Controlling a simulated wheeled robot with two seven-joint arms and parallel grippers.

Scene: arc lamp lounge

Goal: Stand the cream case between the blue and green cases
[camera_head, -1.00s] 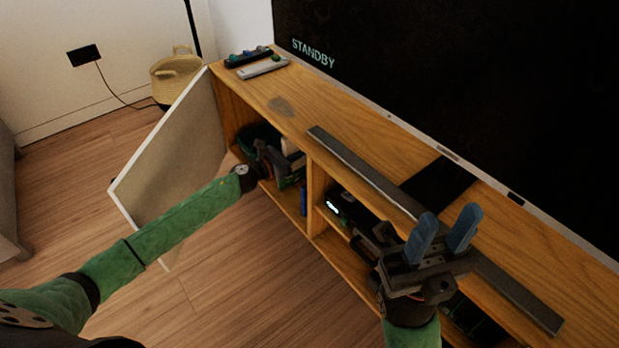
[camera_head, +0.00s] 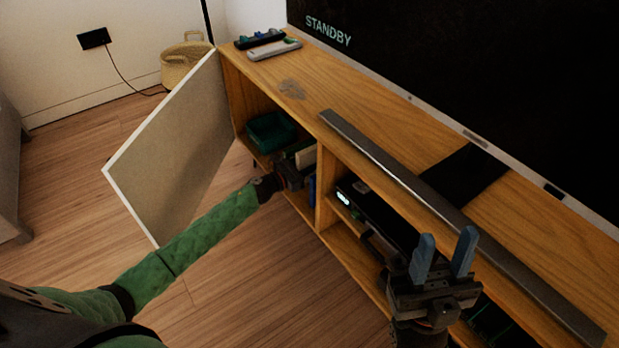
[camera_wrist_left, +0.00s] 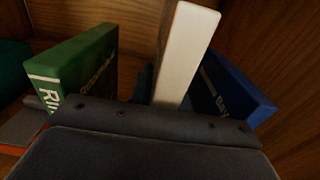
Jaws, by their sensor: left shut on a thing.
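The cream case (camera_wrist_left: 187,55) stands roughly upright, slightly tilted, between the green case (camera_wrist_left: 82,68) on the left and the blue case (camera_wrist_left: 232,92) on the right in the left wrist view. A gap shows between green and cream; cream is close to blue, and I cannot tell whether they touch. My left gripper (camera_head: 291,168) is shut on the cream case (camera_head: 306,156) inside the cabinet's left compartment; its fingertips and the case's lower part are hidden. The blue case (camera_head: 312,188) shows partly in the head view. My right gripper (camera_head: 446,246) is open and empty, in front of the cabinet.
The cabinet door (camera_head: 175,150) stands open left of my left arm. A teal bin (camera_head: 268,132) sits in the same compartment. A wooden divider (camera_head: 327,185) bounds it on the right. A soundbar (camera_head: 400,172) and remotes (camera_head: 272,48) lie on top.

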